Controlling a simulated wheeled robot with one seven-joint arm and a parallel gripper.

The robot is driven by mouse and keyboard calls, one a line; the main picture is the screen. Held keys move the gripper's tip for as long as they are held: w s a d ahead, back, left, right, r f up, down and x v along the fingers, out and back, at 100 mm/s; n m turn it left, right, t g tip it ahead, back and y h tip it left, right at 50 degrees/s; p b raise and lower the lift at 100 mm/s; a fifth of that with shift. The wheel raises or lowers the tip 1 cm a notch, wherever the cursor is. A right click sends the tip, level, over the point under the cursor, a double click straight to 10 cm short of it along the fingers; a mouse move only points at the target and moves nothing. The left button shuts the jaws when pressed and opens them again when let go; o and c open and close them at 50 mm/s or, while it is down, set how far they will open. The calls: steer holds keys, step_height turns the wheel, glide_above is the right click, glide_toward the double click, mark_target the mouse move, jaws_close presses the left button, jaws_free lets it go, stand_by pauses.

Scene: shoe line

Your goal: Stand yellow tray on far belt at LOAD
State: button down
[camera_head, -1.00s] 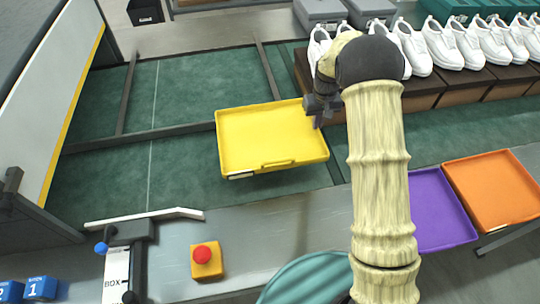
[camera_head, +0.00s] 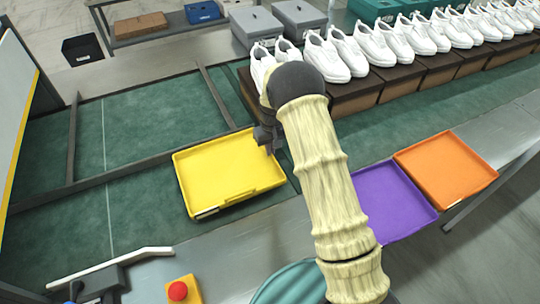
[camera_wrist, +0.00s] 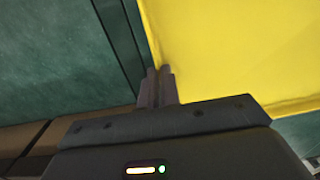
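The yellow tray (camera_head: 228,168) is empty and sits over the near part of the green belt surface, right way up. I cannot tell whether it rests on the belt or hangs just above it. My gripper (camera_head: 270,148) is at the tray's right-hand edge. In the wrist view, the fingers of my gripper (camera_wrist: 158,88) are close together on the edge of the yellow tray (camera_wrist: 235,50) and look shut on its rim. The far belt (camera_head: 150,115) is the green strip beyond a dark dividing rail. No LOAD marking is readable.
White shoes (camera_head: 322,58) stand on brown boxes (camera_head: 365,92) along the far right. A purple tray (camera_head: 395,200) and an orange tray (camera_head: 445,165) lie at the right. A red stop button (camera_head: 178,290) is at the near edge. The far belt's left part is clear.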

steer(key=shift+f, duration=1.8)
steer(key=shift+f, duration=0.2)
steer(key=c, duration=1.6)
jaws_free()
steer(key=shift+r, duration=0.1)
step_height(320, 180, up, 12)
steer(key=shift+d+r+b, duration=0.1)
steer(key=shift+d+b, duration=0.05)
steer(key=shift+b, duration=0.35)
